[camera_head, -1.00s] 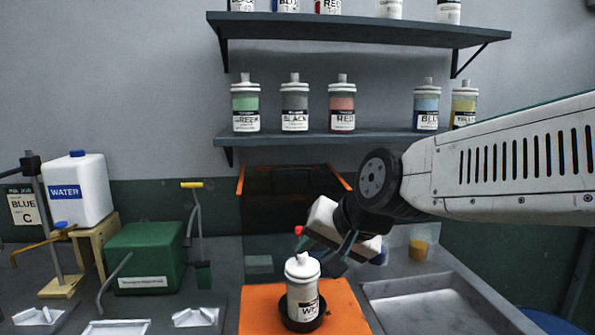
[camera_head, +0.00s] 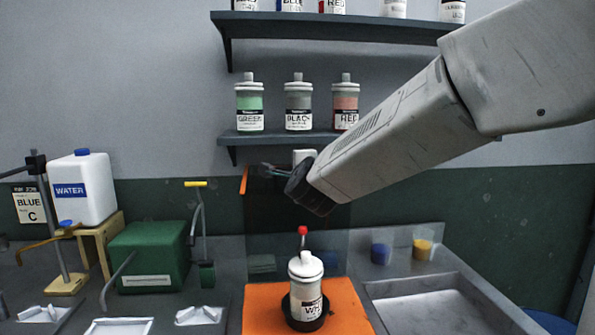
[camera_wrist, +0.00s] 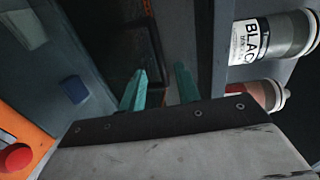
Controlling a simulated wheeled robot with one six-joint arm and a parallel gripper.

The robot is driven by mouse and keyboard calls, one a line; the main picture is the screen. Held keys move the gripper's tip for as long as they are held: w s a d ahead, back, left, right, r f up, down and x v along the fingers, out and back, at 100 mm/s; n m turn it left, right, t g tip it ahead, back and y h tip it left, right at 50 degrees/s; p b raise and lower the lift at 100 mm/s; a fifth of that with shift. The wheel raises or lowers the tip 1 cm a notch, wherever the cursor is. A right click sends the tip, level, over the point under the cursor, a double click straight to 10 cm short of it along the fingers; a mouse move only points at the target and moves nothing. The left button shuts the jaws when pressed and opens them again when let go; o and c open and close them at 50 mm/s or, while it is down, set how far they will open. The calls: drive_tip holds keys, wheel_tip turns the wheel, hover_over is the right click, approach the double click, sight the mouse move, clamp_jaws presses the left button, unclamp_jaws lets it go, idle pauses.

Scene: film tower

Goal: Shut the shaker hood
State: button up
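The shaker has an orange base (camera_head: 262,310) on the bench. Its dark see-through hood (camera_head: 265,215) stands raised behind the base, with an orange strip at its upper left edge. A white-capped bottle (camera_head: 304,268) sits upright in a black holder on the base. A red knob (camera_head: 302,230) shows behind it and at the lower left of the wrist view (camera_wrist: 15,157). My gripper (camera_head: 267,168) is at the hood's top edge, below the shelf. In the wrist view its two teal fingers (camera_wrist: 160,85) are apart with nothing between them. I cannot tell whether they touch the hood.
A shelf (camera_head: 250,138) with paint bottles is just above my gripper; the black-labelled bottle (camera_wrist: 270,38) is close in the wrist view. A green box (camera_head: 148,255) and water jug (camera_head: 82,190) stand left. Blue (camera_head: 380,253) and yellow (camera_head: 422,248) cups and a metal tray (camera_head: 372,290) are right.

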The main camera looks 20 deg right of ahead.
drive_tip(key=shift+x, duration=1.75)
drive_tip(key=shift+c, duration=0.3)
clamp_jaws()
